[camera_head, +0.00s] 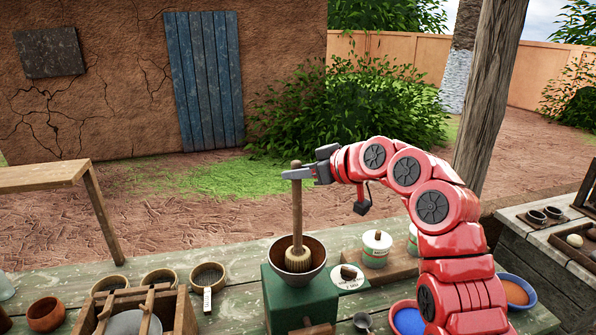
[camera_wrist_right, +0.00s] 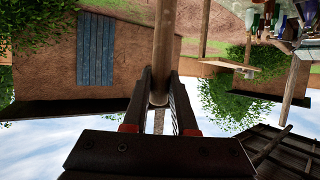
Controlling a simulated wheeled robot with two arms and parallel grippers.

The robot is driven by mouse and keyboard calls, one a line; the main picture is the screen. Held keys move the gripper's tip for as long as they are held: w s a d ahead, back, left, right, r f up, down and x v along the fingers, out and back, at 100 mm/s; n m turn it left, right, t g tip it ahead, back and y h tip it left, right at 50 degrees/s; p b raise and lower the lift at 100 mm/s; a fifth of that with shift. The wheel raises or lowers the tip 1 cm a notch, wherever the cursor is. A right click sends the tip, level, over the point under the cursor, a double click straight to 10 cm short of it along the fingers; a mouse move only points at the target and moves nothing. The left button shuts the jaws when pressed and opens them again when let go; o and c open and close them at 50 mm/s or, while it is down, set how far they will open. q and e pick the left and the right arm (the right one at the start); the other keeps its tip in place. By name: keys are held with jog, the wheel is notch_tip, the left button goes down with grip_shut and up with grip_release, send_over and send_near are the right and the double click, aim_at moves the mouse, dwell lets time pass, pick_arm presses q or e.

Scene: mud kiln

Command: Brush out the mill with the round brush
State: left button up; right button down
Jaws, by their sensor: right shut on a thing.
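The mill (camera_head: 300,293) is a green box with a wide metal bowl (camera_head: 281,257) on top, standing on the green plank table. The round brush (camera_head: 297,215) is upright, with a long wooden handle and a tan bristle head (camera_head: 298,260) inside the bowl. Whether the bristles touch the bowl's bottom is hidden. My right gripper (camera_head: 297,173) is shut on the upper part of the handle, its arm coming in from the right. In the right wrist view the handle (camera_wrist_right: 163,50) runs between the two fingers (camera_wrist_right: 159,98). My left gripper is not in view.
Several small bowls of grains (camera_head: 208,276) and a wooden box (camera_head: 180,310) stand left of the mill. White-and-green tins (camera_head: 376,249) and a bowl of blue powder (camera_head: 409,321) are on the right. A wooden post (camera_head: 490,90) rises behind my right arm.

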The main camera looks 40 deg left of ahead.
notch_tip(320, 180, up, 9)
jog(key=p, duration=0.6)
jog(key=shift+r, duration=0.2)
jog(key=shift+s, duration=0.1)
jog(key=shift+f, duration=0.15)
